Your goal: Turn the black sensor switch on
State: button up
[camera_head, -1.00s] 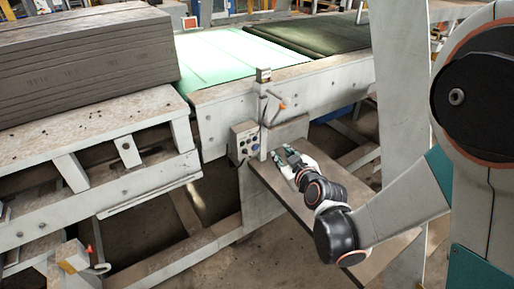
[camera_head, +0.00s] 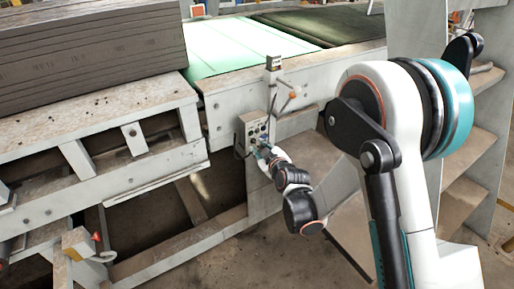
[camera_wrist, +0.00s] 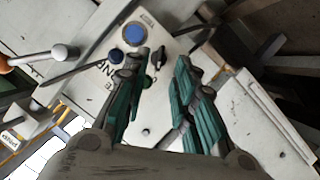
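A pale control panel box (camera_head: 247,133) is fixed to the machine's frame in the head view.
A lever with an orange knob (camera_head: 292,95) stands beside the box; it also shows in the wrist view (camera_wrist: 58,52). A stack of grey slabs (camera_head: 90,50) lies on the left. A green belt (camera_head: 235,45) runs behind.

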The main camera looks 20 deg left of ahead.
aim_at(257, 145)
jog(key=b+x, duration=0.1)
jog(key=x, duration=0.4)
grip_shut()
